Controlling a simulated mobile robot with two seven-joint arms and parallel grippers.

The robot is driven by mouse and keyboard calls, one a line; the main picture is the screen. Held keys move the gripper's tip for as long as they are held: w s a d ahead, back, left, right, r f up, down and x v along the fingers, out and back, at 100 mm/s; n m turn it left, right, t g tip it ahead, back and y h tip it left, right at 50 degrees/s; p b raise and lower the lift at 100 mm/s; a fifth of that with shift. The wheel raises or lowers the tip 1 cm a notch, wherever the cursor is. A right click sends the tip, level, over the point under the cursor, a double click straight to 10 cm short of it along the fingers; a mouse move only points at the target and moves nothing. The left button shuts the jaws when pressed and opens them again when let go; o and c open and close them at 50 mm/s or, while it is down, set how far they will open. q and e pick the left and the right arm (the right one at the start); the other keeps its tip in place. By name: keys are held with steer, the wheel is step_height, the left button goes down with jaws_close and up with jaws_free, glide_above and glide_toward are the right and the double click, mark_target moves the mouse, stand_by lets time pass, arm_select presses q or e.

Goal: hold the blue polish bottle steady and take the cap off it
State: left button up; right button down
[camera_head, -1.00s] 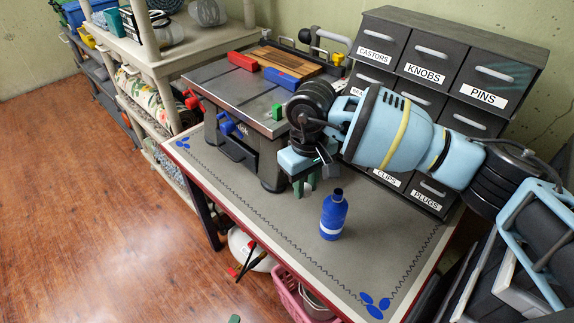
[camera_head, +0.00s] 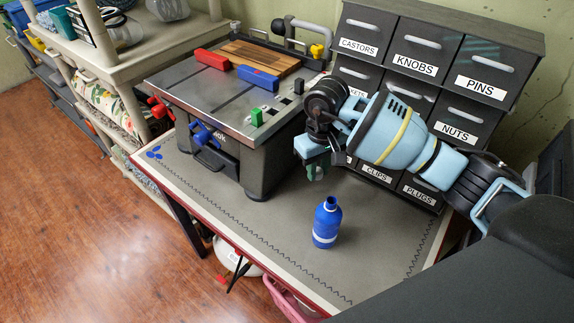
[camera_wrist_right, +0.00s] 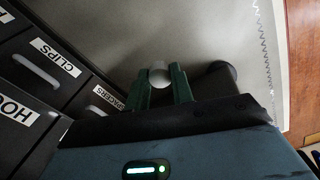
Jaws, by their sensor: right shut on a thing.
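The blue polish bottle (camera_head: 326,222) stands upright on the grey worktop. It has a white band near its base, and its narrow neck is bare, with no cap on it. My right gripper (camera_head: 317,172) is above and behind the bottle, apart from it. In the right wrist view its green fingers (camera_wrist_right: 160,85) are shut on a small pale round thing, which looks like the cap (camera_wrist_right: 159,72). My left gripper is not in view.
A grey machine (camera_head: 225,95) with red, blue and green parts stands left of the bottle. Dark labelled drawers (camera_head: 414,72) stand behind my right arm. The worktop (camera_head: 265,225) is clear left of the bottle. Shelves (camera_head: 150,45) stand further left.

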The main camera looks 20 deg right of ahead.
mark_target(314, 201)
steer(key=shift+f, duration=4.95)
steer(key=shift+f, duration=0.15)
steer(key=shift+f, duration=0.15)
steer(key=c, duration=1.2)
jaws_free()
steer(key=shift+r, duration=0.6)
step_height(314, 201, up, 11)
steer(key=shift+r, duration=0.2)
